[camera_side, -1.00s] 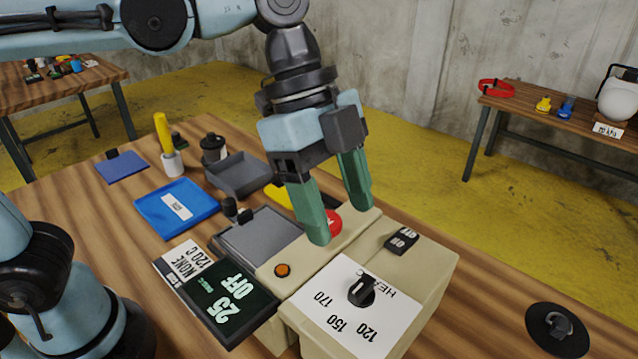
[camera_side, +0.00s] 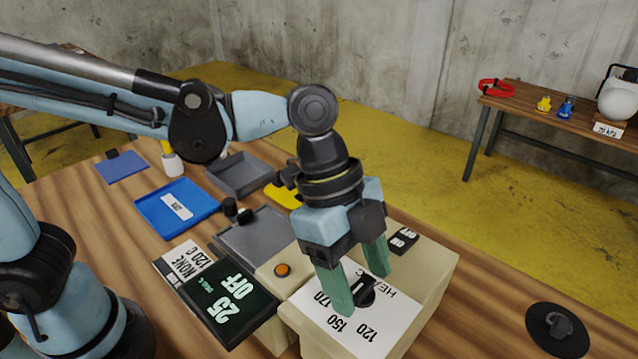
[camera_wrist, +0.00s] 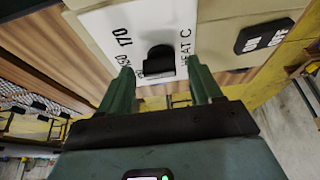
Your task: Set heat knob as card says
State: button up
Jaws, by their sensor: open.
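The black heat knob (camera_side: 364,290) sits on a white dial plate (camera_side: 386,326) on top of the beige machine, with marks 170, 150 and 120 around it. The card (camera_side: 187,262) lies beside the dark display and reads "NONE" and "120 C". The display (camera_side: 231,300) reads "25" and "OFF". My gripper (camera_side: 364,292) is open, its green fingers pointing down on either side of the knob. In the wrist view the knob (camera_wrist: 159,62) stands between and just beyond the fingertips (camera_wrist: 160,85). I cannot tell if either finger touches it.
An orange button (camera_side: 282,270) and a black on/off rocker switch (camera_side: 403,240) are on the machine near my gripper. A blue tray (camera_side: 160,215) and a grey bin (camera_side: 238,175) stand behind. A black round-based object (camera_side: 557,330) lies at the right.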

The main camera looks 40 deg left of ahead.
jog(key=shift+c, duration=0.3)
jog(key=c, duration=1)
jog(key=shift+n, duration=0.3)
jog(key=n+t, duration=0.1)
jog(key=n, duration=0.3)
jog(key=shift+s+d+t, duration=0.1)
jog(key=shift+s+t, duration=0.05)
jog(key=shift+t, duration=0.25)
jog(key=shift+d+n+t+y, duration=0.1)
jog(key=shift+n+t+y, duration=0.25)
jog(key=shift+n, duration=0.75)
jog(key=shift+n+t+y, duration=0.25)
jog(key=shift+n+t, duration=0.1)
jog(key=shift+n, duration=0.75)
jog(key=o, duration=1.1)
jog(key=shift+c, duration=0.2)
jog(key=shift+r, duration=0.1)
